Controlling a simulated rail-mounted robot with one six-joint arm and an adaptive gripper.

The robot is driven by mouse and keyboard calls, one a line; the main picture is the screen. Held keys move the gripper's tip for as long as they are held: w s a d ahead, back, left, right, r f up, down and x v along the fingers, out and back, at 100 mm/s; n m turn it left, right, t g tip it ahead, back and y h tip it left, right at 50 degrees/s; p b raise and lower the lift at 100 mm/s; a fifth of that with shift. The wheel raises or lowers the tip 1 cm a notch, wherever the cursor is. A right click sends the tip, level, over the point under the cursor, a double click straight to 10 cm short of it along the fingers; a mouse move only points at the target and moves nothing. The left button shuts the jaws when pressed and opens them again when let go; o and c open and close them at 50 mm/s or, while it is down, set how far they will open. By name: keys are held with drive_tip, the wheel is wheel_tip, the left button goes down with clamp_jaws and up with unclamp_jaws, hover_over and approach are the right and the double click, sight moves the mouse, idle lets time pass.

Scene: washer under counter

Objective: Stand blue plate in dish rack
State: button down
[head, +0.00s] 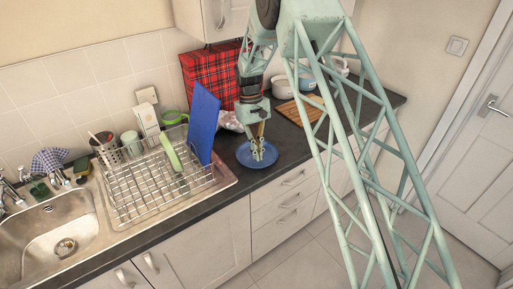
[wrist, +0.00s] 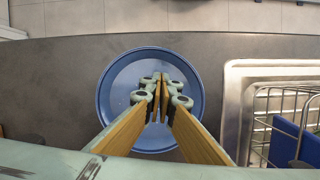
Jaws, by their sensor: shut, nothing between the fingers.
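The blue plate (head: 244,155) lies flat on the dark counter, just right of the dish rack. In the wrist view the plate (wrist: 118,85) is seen from above, round with a raised rim. My gripper (head: 258,152) points down over the plate. In the wrist view its fingertips (wrist: 162,84) are close together above the plate's middle, with nothing held. I cannot tell whether the tips touch the plate. The wire dish rack (head: 140,197) stands on a metal drainer by the sink, and a corner of the rack (wrist: 262,105) shows in the wrist view.
A blue board (head: 203,122) stands tilted at the rack's right end, with a green-handled utensil (head: 171,153) left of it. A red tartan bag (head: 208,78) stands against the wall. A wooden board (head: 298,110) and bowls lie farther right. The counter in front of the plate is narrow.

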drive_tip(key=shift+s+d+r, duration=0.3)
drive_tip(key=shift+s+d, duration=0.15)
drive_tip(key=shift+s, duration=0.3)
drive_tip(key=shift+s+d+f, duration=0.1)
drive_tip(key=shift+s+d, duration=0.3)
drive_tip(key=shift+s, duration=0.35)
drive_tip(key=shift+s, duration=0.1)
